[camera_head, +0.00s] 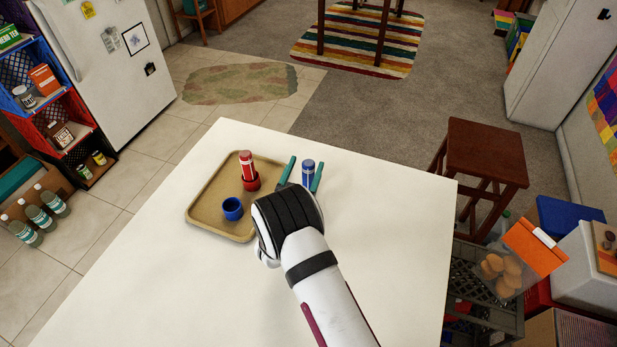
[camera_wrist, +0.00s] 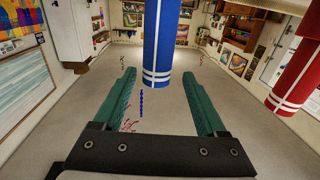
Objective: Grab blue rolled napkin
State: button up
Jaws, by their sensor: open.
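The blue rolled napkin (camera_head: 308,172), with white bands, stands upright on the white table just right of the tray. My gripper (camera_head: 302,174) is open, with its green fingers on either side of the napkin in the head view. In the wrist view the blue napkin (camera_wrist: 157,45) hangs down from the top, centred beyond and between the fingertips (camera_wrist: 158,74). I cannot tell whether the fingers touch it; gaps show on both sides. The napkin's lower end in the head view is partly hidden by my gripper.
A tan tray (camera_head: 205,200) holds a red rolled napkin (camera_head: 247,166) upright in a red holder and an empty-looking blue cup (camera_head: 232,208). The red napkin (camera_wrist: 300,75) shows at right in the wrist view. The table (camera_head: 400,215) is clear on the right. A brown stool (camera_head: 485,155) stands beyond it.

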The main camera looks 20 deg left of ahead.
aim_at(310, 160)
jog(key=w, duration=0.4)
jog(key=shift+w, duration=0.3)
grip_shut()
